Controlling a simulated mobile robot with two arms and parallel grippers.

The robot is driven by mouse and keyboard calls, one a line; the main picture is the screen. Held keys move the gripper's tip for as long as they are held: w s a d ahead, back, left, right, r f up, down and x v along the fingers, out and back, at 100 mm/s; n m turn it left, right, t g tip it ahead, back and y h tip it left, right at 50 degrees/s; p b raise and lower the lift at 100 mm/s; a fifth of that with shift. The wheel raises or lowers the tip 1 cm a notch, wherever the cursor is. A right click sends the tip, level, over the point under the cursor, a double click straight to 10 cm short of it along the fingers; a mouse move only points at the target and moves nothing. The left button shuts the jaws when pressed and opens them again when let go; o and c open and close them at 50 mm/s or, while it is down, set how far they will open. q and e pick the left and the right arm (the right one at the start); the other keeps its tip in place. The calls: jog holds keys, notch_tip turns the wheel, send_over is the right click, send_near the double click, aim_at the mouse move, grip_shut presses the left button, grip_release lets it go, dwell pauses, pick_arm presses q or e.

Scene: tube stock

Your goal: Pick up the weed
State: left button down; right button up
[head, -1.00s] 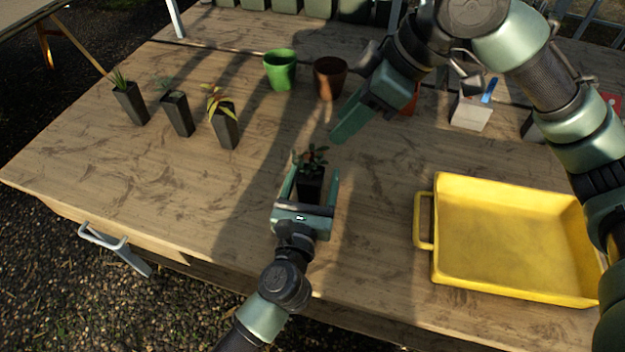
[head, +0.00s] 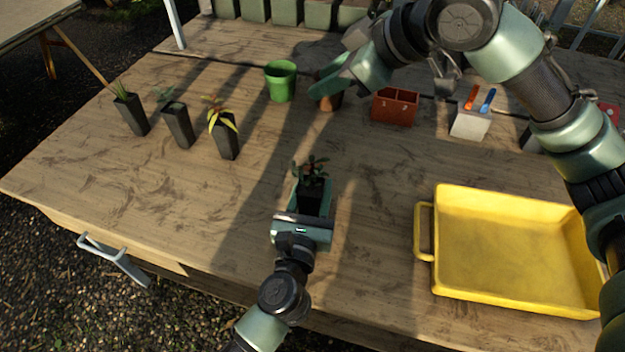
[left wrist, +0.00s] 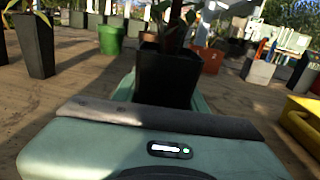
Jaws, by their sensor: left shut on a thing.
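My left gripper (head: 313,186) is shut on a black pot (head: 311,200) near the table's middle. A plant with dark green leaves and some reddish ones (head: 311,168) grows in it. The pot is upright in the left wrist view (left wrist: 167,76); whether it touches the table is unclear. Three slim dark pots stand at the left: one with grassy leaves (head: 121,90), one with a small green plant (head: 169,98), one with yellow-green leaves (head: 220,112). I cannot tell which plant is the weed. My right gripper (head: 318,86) is in front of the brown pot (head: 331,102); its jaw opening is unclear.
A yellow tray (head: 425,232) lies empty at the right. Behind are a green pot (head: 280,82), a red-brown divided box (head: 395,107) and a pale holder (head: 469,125) with orange and blue handles. The table's left front is clear.

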jog(key=w+a+r+n+t+y, duration=0.1)
jog(key=w+r+n+t+y, duration=0.15)
jog(key=r, duration=0.55)
jog(key=w+a+r+n+t+y, duration=0.1)
jog(key=r+t+y, duration=0.25)
jog(key=r, duration=0.45)
jog(key=w+a+r+n+t+y, duration=0.1)
jog(key=w+r+n+t+y, duration=0.1)
jog(key=r+t, duration=0.35)
jog(key=s+a+r+n+g+y, duration=0.2)
jog(key=s+r+n+g+y, duration=0.4)
jog(key=n, duration=0.3)
jog(key=s+a+n+g+y, duration=0.2)
jog(key=s+a+n+g, duration=0.2)
jog(key=s+n+g, duration=0.8)
jog(key=n+t+h, duration=0.2)
jog(key=n+h, duration=0.9)
jog(key=h, duration=0.7)
send_near(312, 164)
jog(key=shift+h, duration=0.4)
jog(key=x, duration=0.4)
jog(key=shift+w+a+f, duration=0.2)
jog(key=shift+w+a, duration=0.05)
jog(key=shift+w, duration=0.05)
jog(key=shift+x, duration=2.85)
jog(key=shift+s, duration=0.15)
grip_shut()
